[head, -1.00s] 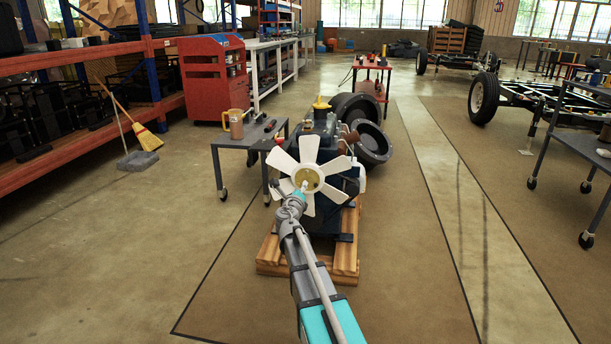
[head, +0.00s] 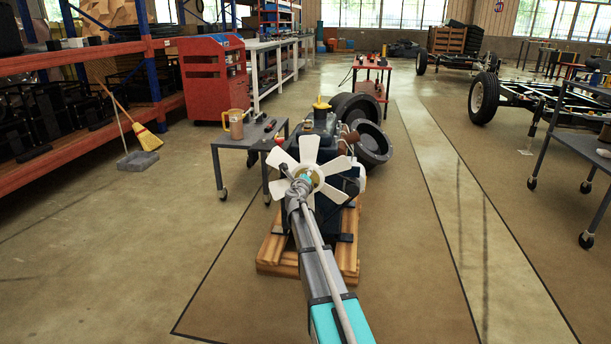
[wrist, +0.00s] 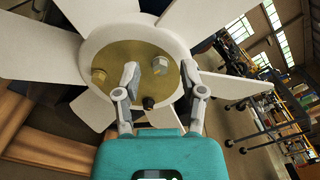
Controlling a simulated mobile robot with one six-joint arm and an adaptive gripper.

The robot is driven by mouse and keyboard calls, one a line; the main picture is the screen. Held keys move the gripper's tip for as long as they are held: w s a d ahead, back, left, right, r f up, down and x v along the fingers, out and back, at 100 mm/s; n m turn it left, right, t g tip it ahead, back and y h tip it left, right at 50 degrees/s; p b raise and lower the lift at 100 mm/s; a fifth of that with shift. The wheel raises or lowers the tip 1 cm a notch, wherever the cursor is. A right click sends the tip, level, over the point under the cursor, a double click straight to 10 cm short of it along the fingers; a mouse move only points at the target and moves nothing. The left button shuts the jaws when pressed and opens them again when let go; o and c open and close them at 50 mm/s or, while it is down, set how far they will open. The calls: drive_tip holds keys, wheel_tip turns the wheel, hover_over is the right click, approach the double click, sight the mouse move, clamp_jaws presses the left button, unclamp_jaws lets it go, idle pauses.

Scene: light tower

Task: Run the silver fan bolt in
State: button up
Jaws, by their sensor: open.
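The white fan (head: 310,150) is on the front of a dark engine. Its round brass-coloured hub plate (wrist: 122,55) fills the middle of the wrist view. The silver bolt (wrist: 160,65) has a hex head and sits on the right side of that plate. A brass-coloured bolt (wrist: 98,76) is on the left side and a black bolt (wrist: 148,103) is low on the plate. My gripper (wrist: 160,72) is open, one finger on each side of the silver bolt in the picture. I cannot tell whether either finger touches it. In the head view my gripper (head: 299,186) covers part of the hub.
The engine stands on a wooden pallet (head: 277,262). Open floor (head: 420,270) is on the right.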

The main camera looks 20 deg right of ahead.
clamp_jaws()
idle(0.3)
